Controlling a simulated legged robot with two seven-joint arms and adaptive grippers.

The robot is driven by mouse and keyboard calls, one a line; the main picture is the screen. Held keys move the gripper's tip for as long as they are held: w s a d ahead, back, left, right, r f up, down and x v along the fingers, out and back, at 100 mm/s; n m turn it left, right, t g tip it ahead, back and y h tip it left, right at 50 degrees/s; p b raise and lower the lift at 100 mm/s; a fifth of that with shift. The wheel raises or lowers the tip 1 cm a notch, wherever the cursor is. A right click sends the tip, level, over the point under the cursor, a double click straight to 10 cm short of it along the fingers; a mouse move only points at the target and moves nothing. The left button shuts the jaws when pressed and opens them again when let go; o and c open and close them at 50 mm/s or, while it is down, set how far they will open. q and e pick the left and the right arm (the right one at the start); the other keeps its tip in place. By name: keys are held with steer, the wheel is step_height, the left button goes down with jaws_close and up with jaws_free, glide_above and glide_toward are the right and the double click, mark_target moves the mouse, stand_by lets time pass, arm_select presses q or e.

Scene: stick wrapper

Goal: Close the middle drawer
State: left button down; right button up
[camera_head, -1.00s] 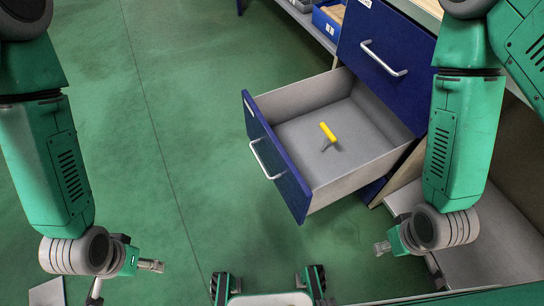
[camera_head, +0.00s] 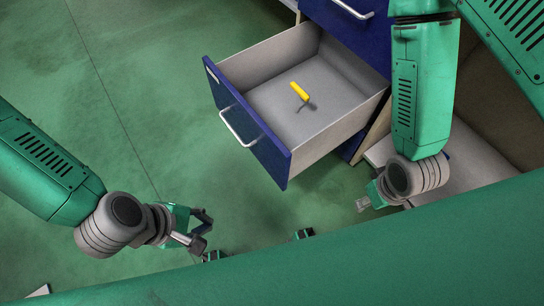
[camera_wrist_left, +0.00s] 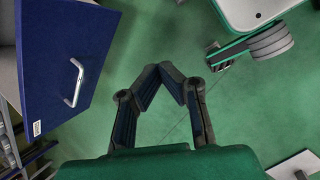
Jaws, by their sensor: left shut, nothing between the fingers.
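The middle drawer (camera_head: 245,125) is pulled well out of the blue cabinet. It has a blue front with a silver handle (camera_head: 236,128) and a pale grey inside. A yellow-handled tool (camera_head: 300,92) lies in it. My left gripper (camera_head: 205,225) is below and in front of the drawer front, apart from it. In the left wrist view the gripper (camera_wrist_left: 171,78) has its fingertips together with nothing between them, and the blue drawer front (camera_wrist_left: 85,35) with its handle (camera_wrist_left: 76,82) is at the left.
The drawer above (camera_head: 355,25) is shut. An open grey-beige compartment (camera_head: 450,165) is at the right. The green floor (camera_head: 130,110) is clear left of the drawer. A green part of my body crosses the bottom of the head view.

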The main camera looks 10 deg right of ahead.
arm_select(q)
steer(key=w+d+r+n+t+h+b, duration=0.25)
steer(key=w+d+r+n, duration=0.35)
steer(key=w+d+n, duration=0.3)
steer(key=b, duration=0.5)
glide_toward(282, 155)
steer(key=shift+n+g+h, duration=0.25)
steer(key=shift+n+h, duration=0.1)
steer(key=shift+n, duration=0.05)
steer(key=x, duration=0.4)
steer(key=a+f+x, duration=0.1)
steer(key=x, duration=0.1)
steer(key=shift+w+d+f, duration=0.1)
steer(key=shift+f, duration=0.15)
steer(key=shift+w+d, duration=0.2)
steer(key=shift+d, duration=0.3)
steer(key=shift+r, duration=0.1)
